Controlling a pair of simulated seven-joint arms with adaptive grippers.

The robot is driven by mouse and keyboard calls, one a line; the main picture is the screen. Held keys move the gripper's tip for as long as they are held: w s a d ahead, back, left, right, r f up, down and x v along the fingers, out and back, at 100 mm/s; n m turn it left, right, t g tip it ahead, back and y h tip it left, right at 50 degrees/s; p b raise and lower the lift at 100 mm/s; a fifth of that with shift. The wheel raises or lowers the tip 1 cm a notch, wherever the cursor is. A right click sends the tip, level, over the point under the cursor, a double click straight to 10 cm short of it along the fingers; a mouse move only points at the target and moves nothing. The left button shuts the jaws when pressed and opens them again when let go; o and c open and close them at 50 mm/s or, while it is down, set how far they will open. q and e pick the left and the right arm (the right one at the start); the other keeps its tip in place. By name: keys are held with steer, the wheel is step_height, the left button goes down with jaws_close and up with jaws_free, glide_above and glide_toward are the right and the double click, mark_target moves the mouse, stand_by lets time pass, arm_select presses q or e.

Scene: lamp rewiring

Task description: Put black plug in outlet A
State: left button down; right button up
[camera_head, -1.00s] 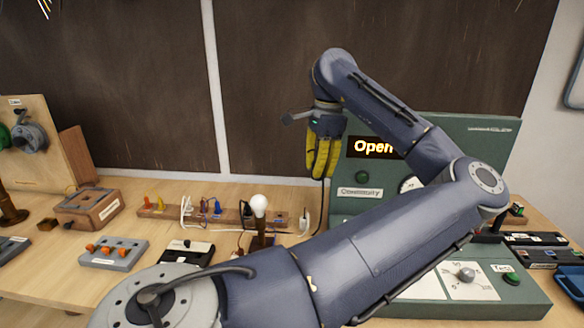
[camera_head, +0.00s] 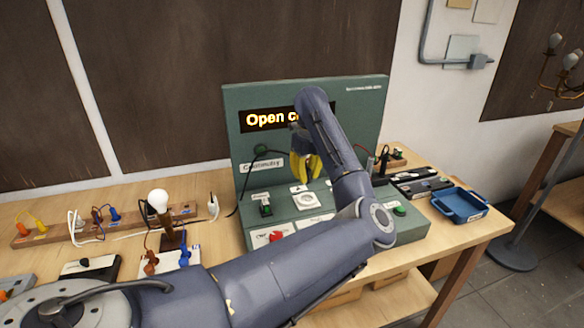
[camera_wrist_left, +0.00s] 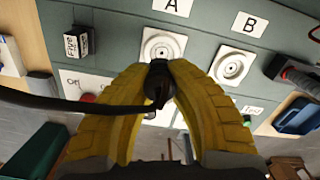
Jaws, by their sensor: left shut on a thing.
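My left gripper (camera_head: 305,178) has yellow fingers and hangs in front of the green test panel (camera_head: 236,120). It also shows in the left wrist view (camera_wrist_left: 160,78), shut on the black plug (camera_wrist_left: 160,86). The plug's black cord runs off to the left. Outlet A (camera_wrist_left: 165,42), a white plate with a round socket under the label A, lies just beyond the plug, which covers its lower part. I cannot tell whether they touch. Outlet B (camera_wrist_left: 233,66) is to its right, uncovered. One white outlet plate (camera_head: 303,199) shows below the fingers in the head view.
A fuse block (camera_wrist_left: 76,42) sits left of outlet A. A red knob (camera_head: 276,237) and a green button (camera_head: 400,210) are on the panel. A blue tray (camera_head: 460,206) stands right. A bulb (camera_head: 158,201) and power strip (camera_head: 40,238) are left.

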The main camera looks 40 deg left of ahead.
mark_target(307, 201)
arm_select(q)
steer(key=shift+w+d+f, duration=0.15)
steer(key=shift+d+f, duration=0.05)
steer(key=shift+f, duration=3.05)
steer(key=shift+f, duration=0.55)
steer(key=c, duration=1.3)
jaws_free()
steer(key=shift+o, duration=0.2)
